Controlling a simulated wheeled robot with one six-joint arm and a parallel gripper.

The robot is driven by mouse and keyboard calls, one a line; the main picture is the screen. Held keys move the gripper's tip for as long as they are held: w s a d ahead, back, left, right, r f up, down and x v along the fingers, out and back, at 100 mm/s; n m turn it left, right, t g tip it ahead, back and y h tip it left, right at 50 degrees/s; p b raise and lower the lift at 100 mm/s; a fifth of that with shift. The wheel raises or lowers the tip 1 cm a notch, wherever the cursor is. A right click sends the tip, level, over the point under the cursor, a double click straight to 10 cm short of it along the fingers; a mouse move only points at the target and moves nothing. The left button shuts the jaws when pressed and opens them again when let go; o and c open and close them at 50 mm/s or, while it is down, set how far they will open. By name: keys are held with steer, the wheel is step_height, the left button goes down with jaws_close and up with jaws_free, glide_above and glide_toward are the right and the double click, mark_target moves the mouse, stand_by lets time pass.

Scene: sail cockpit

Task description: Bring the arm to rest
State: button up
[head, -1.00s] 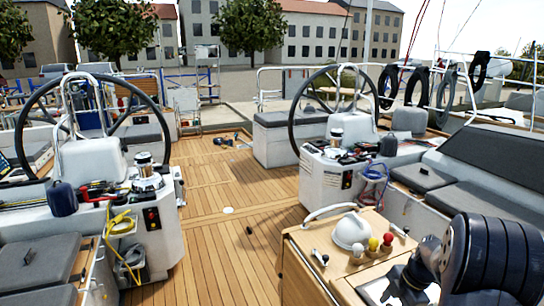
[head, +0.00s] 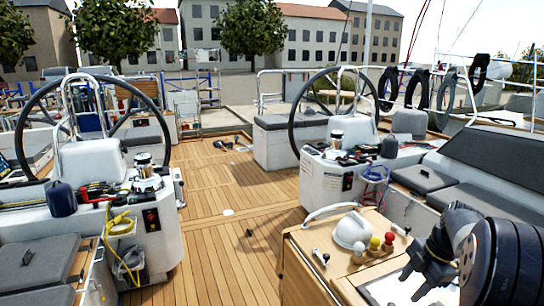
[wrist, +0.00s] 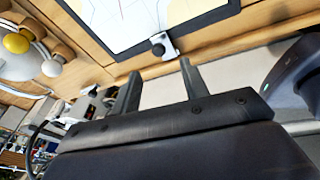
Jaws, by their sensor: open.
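My arm shows at the lower right of the head view, above a wooden cockpit table (head: 300,243). My gripper shows in the wrist view (wrist: 160,84), with its two dark fingers apart and nothing between them. A white framed sheet or panel (wrist: 150,18) lies beyond the fingertips in the wrist view. A small metal fitting (wrist: 163,45) sits at its edge, close to the fingers.
Two steering wheels (head: 92,110) and consoles flank the cockpit. The wooden deck (head: 215,220) between them is mostly clear.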

mark_target(393, 303)
steer(key=p+x, duration=0.2)
steer(key=x, duration=0.6)
steer(key=shift+w+a+f, duration=0.1)
steer(key=shift+a+f, duration=0.05)
steer(key=shift+f, duration=0.15)
steer(key=shift+w+a+h, duration=0.1)
steer(key=shift+h, duration=0.2)
steer(key=shift+s+a+r+t+h+p, duration=0.3)
steer(key=shift+h+p, duration=0.1)
steer(key=shift+h, duration=0.1)
steer(key=h, duration=0.1)
steer(key=a+t+h, duration=0.1)
steer(key=shift+s+r+n+h+p, duration=0.15)
steer(key=shift+r+n+h+p, duration=0.15)
steer(key=shift+p, duration=0.05)
steer(key=shift+s+a+r+t+h+b, duration=0.1)
steer(key=shift+a+t+h+b, duration=0.25)
steer(key=shift+h+b, duration=0.2)
steer(key=shift+s+a+t+h+b, duration=0.1)
steer(key=shift+a+t+h+b, duration=0.2)
steer(key=shift+h+b, duration=0.25)
steer(key=h+b, duration=0.1)
steer(key=b, duration=0.2)
steer(key=a+t+h+b, duration=0.1)
steer(key=b, duration=0.2)
steer(key=shift+s+a+n+h, duration=0.15)
steer(key=shift+s+n+h, duration=0.1)
steer(key=shift+n+h, duration=0.05)
